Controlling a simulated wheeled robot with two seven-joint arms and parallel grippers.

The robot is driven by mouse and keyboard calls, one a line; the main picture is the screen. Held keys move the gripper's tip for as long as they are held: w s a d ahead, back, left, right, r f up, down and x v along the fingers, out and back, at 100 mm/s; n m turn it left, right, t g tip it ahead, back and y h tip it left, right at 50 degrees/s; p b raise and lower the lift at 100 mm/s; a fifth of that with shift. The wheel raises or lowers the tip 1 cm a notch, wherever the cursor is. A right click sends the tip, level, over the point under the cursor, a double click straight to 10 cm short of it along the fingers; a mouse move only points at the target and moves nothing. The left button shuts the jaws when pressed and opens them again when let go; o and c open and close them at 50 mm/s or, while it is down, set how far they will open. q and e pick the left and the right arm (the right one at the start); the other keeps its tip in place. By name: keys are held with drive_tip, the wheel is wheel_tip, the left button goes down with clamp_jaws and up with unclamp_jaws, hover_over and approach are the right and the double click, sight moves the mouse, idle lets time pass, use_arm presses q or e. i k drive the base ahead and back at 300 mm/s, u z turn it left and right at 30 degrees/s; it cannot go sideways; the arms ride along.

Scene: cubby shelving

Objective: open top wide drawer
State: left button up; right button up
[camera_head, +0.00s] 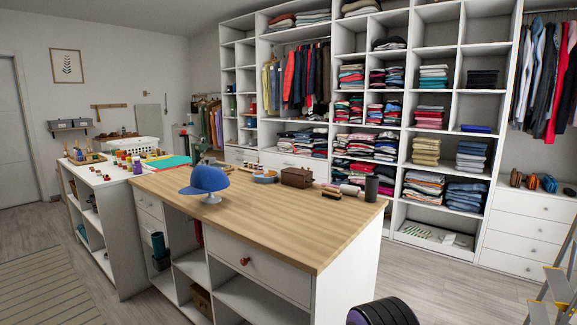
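A wide white drawer front (262,268) with a red knob (245,261) sits just under the wooden top of the white island (345,268), on its near side. The drawer looks closed, with its front flush with the cabinet. Another wide white drawer (292,160) is in the wall shelving at the back, below a row of folded clothes, and also looks closed. The picture alone does not tell which of the two the task names. Neither of my grippers is in view.
A blue cap (205,180) on a stand, a brown box (296,177) and a dark cylinder (371,188) stand on the island top. Open cubbies lie below and beside its drawer. A stepladder (556,285) stands at the right edge. Floor (455,290) is clear between island and shelving.

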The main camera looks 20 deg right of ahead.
sight(319, 168)
drive_tip(key=z, duration=1.9)
drive_tip(key=i, duration=4.65)
drive_tip(key=u, duration=1.15)
drive_tip(key=i, duration=1.8)
drive_tip(key=u, duration=1.55)
drive_tip(key=i, duration=0.8)
